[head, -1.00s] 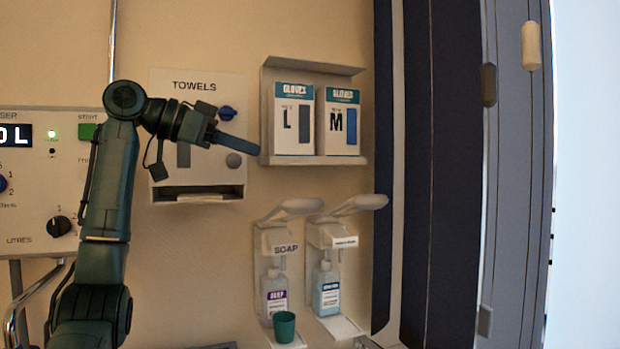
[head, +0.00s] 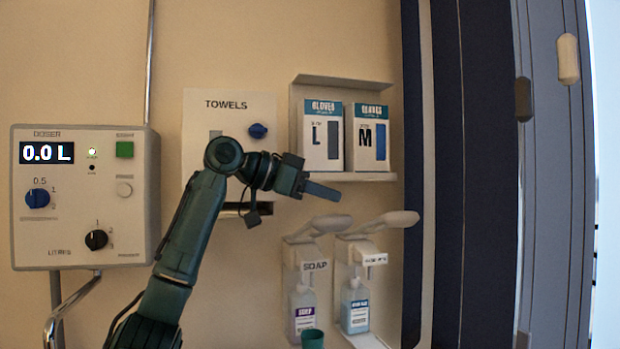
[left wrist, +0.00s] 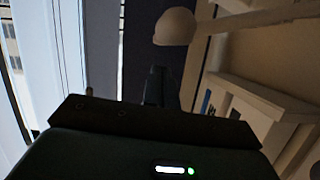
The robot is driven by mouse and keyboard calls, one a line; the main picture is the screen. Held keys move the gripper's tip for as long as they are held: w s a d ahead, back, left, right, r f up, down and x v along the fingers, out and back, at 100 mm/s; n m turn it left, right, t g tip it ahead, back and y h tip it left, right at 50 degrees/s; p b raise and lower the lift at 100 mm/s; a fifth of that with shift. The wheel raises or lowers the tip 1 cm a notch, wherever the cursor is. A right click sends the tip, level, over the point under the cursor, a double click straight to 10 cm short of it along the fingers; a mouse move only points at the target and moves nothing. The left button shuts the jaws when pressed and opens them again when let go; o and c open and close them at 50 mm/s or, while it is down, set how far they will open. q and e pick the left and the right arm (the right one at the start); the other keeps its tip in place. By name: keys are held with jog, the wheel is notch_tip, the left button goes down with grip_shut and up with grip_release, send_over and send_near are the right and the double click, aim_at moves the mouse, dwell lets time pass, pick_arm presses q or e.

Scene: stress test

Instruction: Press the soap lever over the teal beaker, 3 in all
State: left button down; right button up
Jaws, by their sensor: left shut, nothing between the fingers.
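The soap dispenser (head: 314,252) hangs on the wall, labelled SOAP, with a pale lever (head: 328,222) reaching outward and a purple-labelled bottle (head: 302,312) below it. The teal beaker (head: 313,338) stands beneath, partly cut off by the bottom edge; its contents are hidden. My left gripper (head: 324,191) is shut and empty, just above the soap lever and apart from it in the head view. In the left wrist view, my dark fingers (left wrist: 156,86) point toward a pale rounded lever end (left wrist: 175,27); which dispenser it belongs to I cannot tell. My right gripper is not in view.
A second dispenser (head: 372,259) with a similar lever (head: 387,222) stands close on the right. A glove shelf (head: 345,177) with two boxes is just above my gripper. The towel box (head: 228,104) and the doser panel (head: 84,197), reading 0.0 L, are left.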

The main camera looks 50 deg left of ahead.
pick_arm(q)
jog(key=shift+s+a+f, duration=0.1)
jog(key=shift+a+f, duration=0.1)
jog(key=shift+f, duration=0.8)
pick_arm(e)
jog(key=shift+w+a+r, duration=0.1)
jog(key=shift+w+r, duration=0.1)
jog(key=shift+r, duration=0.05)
